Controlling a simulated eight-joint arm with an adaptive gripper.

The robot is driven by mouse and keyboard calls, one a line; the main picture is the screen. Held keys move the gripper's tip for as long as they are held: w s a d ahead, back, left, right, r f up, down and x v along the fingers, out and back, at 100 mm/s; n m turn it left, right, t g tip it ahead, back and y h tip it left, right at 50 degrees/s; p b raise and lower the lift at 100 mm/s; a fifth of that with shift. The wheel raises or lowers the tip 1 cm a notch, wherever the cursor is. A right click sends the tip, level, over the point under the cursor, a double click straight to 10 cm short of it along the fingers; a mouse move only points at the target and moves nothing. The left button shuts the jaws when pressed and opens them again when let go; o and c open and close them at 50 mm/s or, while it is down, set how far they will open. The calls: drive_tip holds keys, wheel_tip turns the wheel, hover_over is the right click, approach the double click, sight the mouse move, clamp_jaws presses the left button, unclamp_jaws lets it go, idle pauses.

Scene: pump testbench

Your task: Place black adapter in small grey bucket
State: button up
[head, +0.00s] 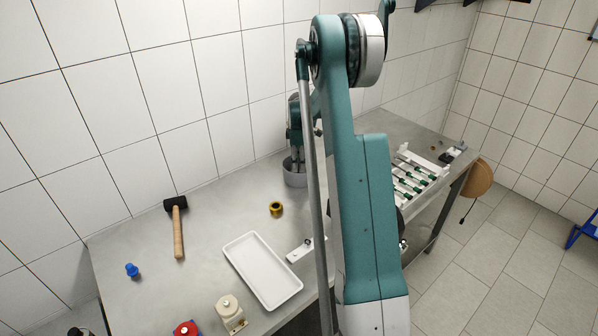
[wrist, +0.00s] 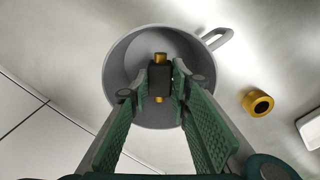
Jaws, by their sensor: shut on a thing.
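The small grey bucket (head: 295,181) stands on the metal table near the tiled wall, partly hidden by my arm in the head view. In the wrist view the bucket (wrist: 122,62) is round with a handle at its upper right. My gripper (wrist: 160,80) is shut on the black adapter (wrist: 160,72), a dark body with brass-coloured ends. The adapter appears inside the bucket's outline, over its floor. Its exact height there cannot be told. In the head view my gripper (head: 296,162) points down at the bucket's opening, and the adapter is hidden.
A brass ring (head: 276,209), also in the wrist view (wrist: 257,102), lies near the bucket. A white tray (head: 238,248), a hammer (head: 178,230) and a blue part (head: 132,270) are on the table. A white rack (head: 418,178) stands right. Clear table lies left of the bucket.

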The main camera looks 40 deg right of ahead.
drive_tip(key=shift+f, duration=1.8)
drive_tip(key=shift+f, duration=0.15)
drive_tip(key=o, duration=0.9)
wheel_tip(320, 180, up, 12)
drive_tip(key=shift+r, duration=0.2)
